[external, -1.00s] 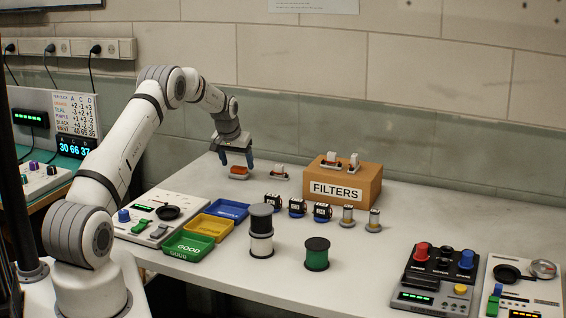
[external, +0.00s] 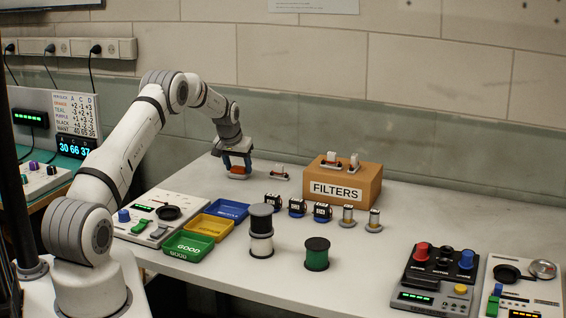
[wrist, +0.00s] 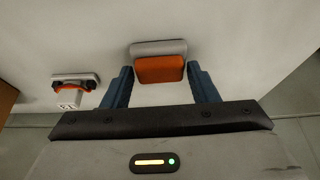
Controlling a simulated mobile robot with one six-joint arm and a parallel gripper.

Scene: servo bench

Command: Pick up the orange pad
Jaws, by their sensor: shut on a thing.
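The orange pad (external: 238,171), with a grey base plate, is at the back of the bench, left of the FILTERS box. My gripper (external: 237,166) points down over it, with its blue fingers on either side. In the wrist view the pad (wrist: 160,69) lies between the two fingertips (wrist: 160,74), and the gripper is shut on it. The pad appears level and at bench height; I cannot tell whether it still touches the bench.
A small white-and-orange part (external: 280,174) lies just right of the pad. The FILTERS box (external: 366,189) stands farther right with similar parts on top. Blue (external: 231,209), yellow (external: 209,227) and green (external: 188,245) trays and dark spools (external: 261,210) stand nearer the front.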

